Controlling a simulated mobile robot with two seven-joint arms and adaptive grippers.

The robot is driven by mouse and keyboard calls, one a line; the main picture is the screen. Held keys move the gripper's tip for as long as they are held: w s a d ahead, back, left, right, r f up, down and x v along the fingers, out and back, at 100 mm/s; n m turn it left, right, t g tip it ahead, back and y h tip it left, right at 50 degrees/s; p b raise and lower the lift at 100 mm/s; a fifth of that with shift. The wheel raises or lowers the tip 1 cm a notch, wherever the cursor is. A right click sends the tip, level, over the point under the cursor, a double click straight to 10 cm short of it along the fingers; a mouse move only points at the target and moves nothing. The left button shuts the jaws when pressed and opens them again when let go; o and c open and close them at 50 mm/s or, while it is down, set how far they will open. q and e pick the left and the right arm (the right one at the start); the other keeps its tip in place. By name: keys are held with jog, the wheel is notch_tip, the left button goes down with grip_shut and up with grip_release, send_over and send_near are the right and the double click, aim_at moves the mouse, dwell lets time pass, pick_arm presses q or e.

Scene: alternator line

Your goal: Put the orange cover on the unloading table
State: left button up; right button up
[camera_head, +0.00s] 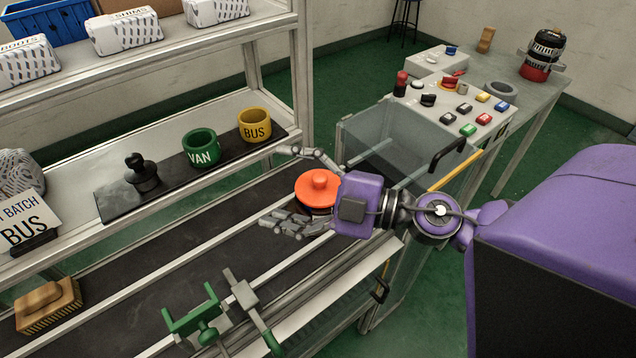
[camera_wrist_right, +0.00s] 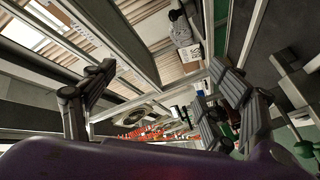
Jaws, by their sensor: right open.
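The orange cover (camera_head: 318,187) is a round disc with a knob on top. It sits over a dark part on the conveyor line, between the spread fingers of my right gripper (camera_head: 276,187). The fingers are open, one on the far side and one on the near side of the cover. I cannot tell whether either touches it. In the right wrist view my open fingers (camera_wrist_right: 165,90) show, but I cannot make out the cover. A grey table (camera_head: 540,90) stands at the back right; no label shows whether it is the unloading table. My left gripper is out of view.
A clear-walled box (camera_head: 400,150) with a black handle stands just beyond my right gripper. Green VAN (camera_head: 200,148) and yellow BUS (camera_head: 255,125) cups stand on the shelf. A green clamp (camera_head: 195,315) and a brush (camera_head: 47,305) are on the line. A red-based alternator (camera_head: 540,58) stands at the back right.

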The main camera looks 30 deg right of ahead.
jog(key=a+f+n+g+y, duration=0.1)
jog(key=a+n+g, duration=0.2)
jog(key=n+g, duration=0.2)
jog(key=n+g+h, duration=0.2)
jog(key=g+h, duration=0.2)
jog(key=h, duration=0.7)
send_near(325, 186)
jog(key=shift+a+r, duration=0.3)
jog(key=shift+a, duration=0.05)
jog(key=shift+w+d+f, duration=0.1)
jog(key=shift+f, duration=0.25)
jog(key=x, duration=0.4)
jog(key=b+x, duration=0.1)
jog(key=x, duration=0.1)
jog(key=shift+w+d+f, duration=0.1)
jog(key=shift+d+f, duration=0.15)
jog(key=shift+f, duration=0.15)
jog(key=shift+r, duration=0.1)
jog(key=c, duration=1.1)
